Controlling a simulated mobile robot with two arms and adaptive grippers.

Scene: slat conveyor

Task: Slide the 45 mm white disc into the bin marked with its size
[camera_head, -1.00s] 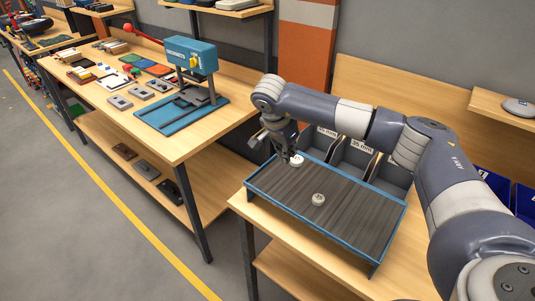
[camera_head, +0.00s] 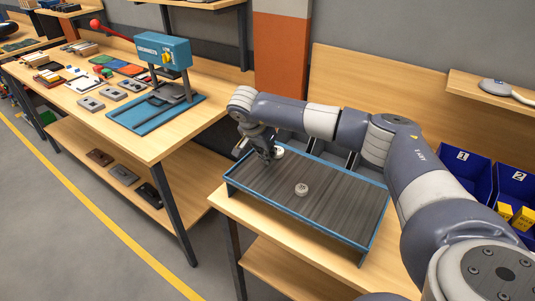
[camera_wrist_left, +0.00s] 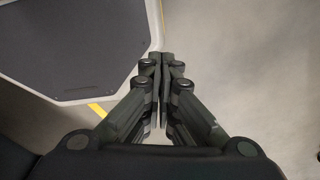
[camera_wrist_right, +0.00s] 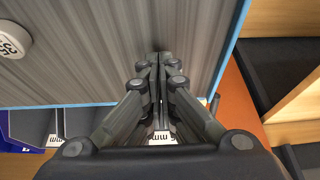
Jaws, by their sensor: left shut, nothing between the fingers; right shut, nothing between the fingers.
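Two white discs lie on the dark slat conveyor (camera_head: 335,211) in the head view. One disc (camera_head: 302,189) lies mid-belt; the other disc (camera_head: 279,152) is at the far edge, right beside my right gripper (camera_head: 271,157). I cannot tell whether they touch. My right gripper is shut and empty, low over the slats; its fingers also show in the right wrist view (camera_wrist_right: 160,58). There, a disc (camera_wrist_right: 14,40) at the left edge appears to read 35. Grey bins (camera_head: 331,153) behind the conveyor are mostly hidden by my arm. My left gripper (camera_wrist_left: 160,57) is shut and empty over the floor.
The conveyor has a raised blue rim. Blue bins marked 1 (camera_head: 465,170) and 2 (camera_head: 515,190) stand at the right. A workbench with a blue press (camera_head: 165,52) is at the left. In the right wrist view, part of a bin label (camera_wrist_right: 54,140) reads mm.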

